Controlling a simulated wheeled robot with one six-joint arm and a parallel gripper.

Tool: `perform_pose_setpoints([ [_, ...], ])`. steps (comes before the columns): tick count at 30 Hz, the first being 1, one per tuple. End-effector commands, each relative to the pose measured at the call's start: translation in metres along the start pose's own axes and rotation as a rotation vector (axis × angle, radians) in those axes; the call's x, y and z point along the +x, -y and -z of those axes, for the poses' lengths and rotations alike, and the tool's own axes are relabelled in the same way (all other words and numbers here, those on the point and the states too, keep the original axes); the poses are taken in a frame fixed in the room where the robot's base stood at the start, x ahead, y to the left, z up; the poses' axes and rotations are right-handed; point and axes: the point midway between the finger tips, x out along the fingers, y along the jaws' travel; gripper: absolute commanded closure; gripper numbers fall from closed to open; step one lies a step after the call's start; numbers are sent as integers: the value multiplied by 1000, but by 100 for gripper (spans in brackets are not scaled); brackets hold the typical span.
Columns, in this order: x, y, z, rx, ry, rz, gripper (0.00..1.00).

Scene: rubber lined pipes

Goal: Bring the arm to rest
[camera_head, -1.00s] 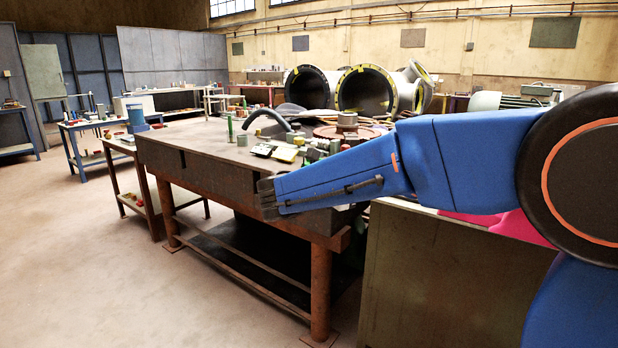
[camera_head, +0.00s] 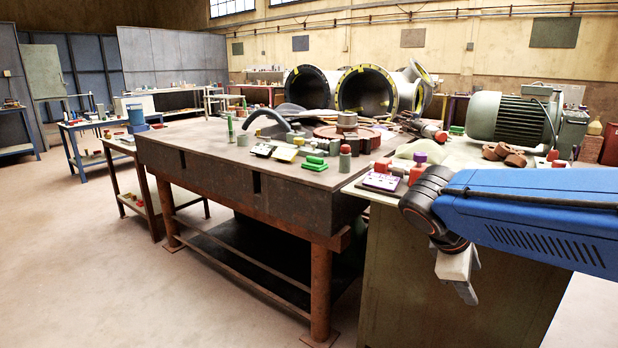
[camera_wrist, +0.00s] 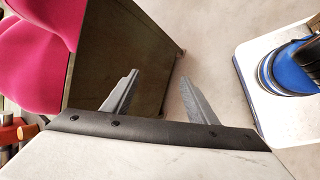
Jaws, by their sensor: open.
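My gripper (camera_head: 462,280) hangs at the end of my blue arm on the right of the head view, in front of the side of a grey-green cabinet (camera_head: 410,270). It points downward. In the wrist view its two grey fingers (camera_wrist: 158,80) stand apart with nothing between them, and pale floor and the dark cabinet side (camera_wrist: 125,50) lie beyond. I cannot tell exactly how far the fingers are from the cabinet.
A heavy workbench (camera_head: 290,195) with several small parts on top stands left of the cabinet. A grey-green motor (camera_head: 508,118) stands behind my arm. A pink object (camera_wrist: 40,50) shows left in the wrist view. The floor (camera_head: 90,270) at left is clear.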

Motion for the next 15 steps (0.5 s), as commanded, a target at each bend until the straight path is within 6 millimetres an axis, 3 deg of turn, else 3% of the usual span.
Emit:
perform_pose_setpoints([
  [6, 11, 62, -24, 358, -157, 155, 47],
  [15, 10, 129, -26, 847, -349, 351, 47],
])
